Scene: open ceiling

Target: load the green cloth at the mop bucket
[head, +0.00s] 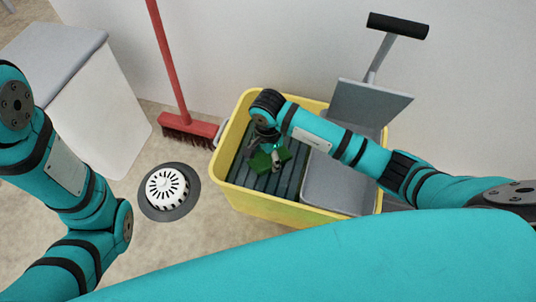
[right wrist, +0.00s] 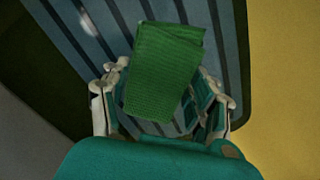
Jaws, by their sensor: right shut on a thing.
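The mop bucket (head: 290,212) is a yellow tub against the wall, with dark slats (head: 240,178) in its left part and a grey wringer with a black-handled lever at its right. My right gripper (head: 269,158) reaches into the tub from the right, over the slats. It is shut on the green cloth (head: 261,163). In the right wrist view the folded green cloth (right wrist: 163,70) sits between the fingers (right wrist: 163,105), with the slats behind it. I cannot tell whether the cloth touches the slats. My left arm shows at the left of the head view, but its gripper is out of view.
A red broom (head: 185,126) leans on the wall left of the bucket. A round floor drain with a white strainer (head: 166,187) lies in front of it. A white bin with a grey lid (head: 52,58) stands at the far left.

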